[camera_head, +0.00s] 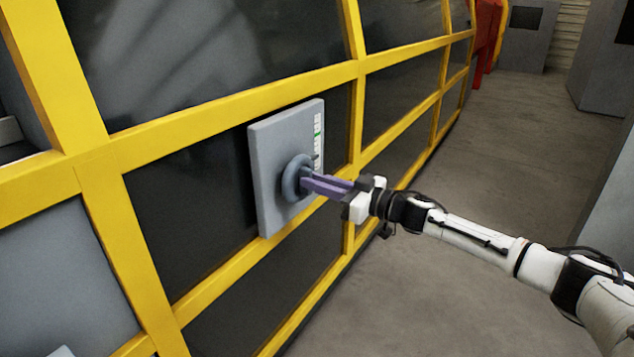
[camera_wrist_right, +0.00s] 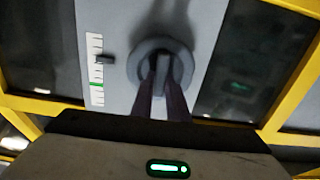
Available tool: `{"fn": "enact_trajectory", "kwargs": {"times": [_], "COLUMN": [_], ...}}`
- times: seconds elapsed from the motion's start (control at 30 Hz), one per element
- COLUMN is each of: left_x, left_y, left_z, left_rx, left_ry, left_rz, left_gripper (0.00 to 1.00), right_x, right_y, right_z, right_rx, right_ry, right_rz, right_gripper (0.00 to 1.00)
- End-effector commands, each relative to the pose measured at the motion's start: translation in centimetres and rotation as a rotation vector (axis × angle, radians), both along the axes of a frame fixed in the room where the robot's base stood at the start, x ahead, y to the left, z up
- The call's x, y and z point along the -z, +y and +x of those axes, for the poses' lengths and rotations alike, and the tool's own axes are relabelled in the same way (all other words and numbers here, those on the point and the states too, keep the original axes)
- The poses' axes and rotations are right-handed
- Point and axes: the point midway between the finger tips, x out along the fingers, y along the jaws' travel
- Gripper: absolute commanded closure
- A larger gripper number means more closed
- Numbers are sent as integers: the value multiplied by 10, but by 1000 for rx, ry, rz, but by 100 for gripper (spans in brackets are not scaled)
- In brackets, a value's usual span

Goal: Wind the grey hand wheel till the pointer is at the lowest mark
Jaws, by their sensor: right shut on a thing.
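The grey hand wheel (camera_head: 288,181) sits on a grey panel (camera_head: 266,205) in the yellow-framed machine side. My right gripper (camera_head: 306,181) reaches in from the right, its purple fingers shut on the wheel's hub area. In the right wrist view the wheel (camera_wrist_right: 134,66) is ahead of the fingers (camera_wrist_right: 161,80). A white scale (camera_head: 317,144) with a green mark runs up the panel's right edge. In the wrist view, which is turned over, the dark pointer (camera_wrist_right: 106,60) stands beside the scale (camera_wrist_right: 95,55), near its middle, away from the green mark. The left gripper is not in view.
Yellow frame bars (camera_head: 215,128) surround dark window panels around the grey panel. Grey cabinets (camera_head: 526,38) and a red part (camera_head: 487,30) stand at the back right. The concrete floor (camera_head: 470,180) beside the machine is open.

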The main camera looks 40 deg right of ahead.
Motion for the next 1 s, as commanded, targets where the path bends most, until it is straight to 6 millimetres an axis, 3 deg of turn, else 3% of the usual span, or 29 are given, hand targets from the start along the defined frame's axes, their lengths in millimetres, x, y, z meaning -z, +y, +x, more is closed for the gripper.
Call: {"fn": "enact_trajectory", "kwargs": {"times": [0.37, 1.0], "left_x": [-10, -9], "left_y": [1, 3], "left_z": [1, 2], "left_rx": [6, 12], "left_ry": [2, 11], "left_rz": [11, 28], "left_gripper": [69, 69], "right_x": [-1, 3], "right_y": [2, 5], "right_z": [-1, -2], "right_rx": [-1, -1], "right_ry": [-86, -320], "right_rz": [-209, -770], "right_gripper": [100, 100]}}
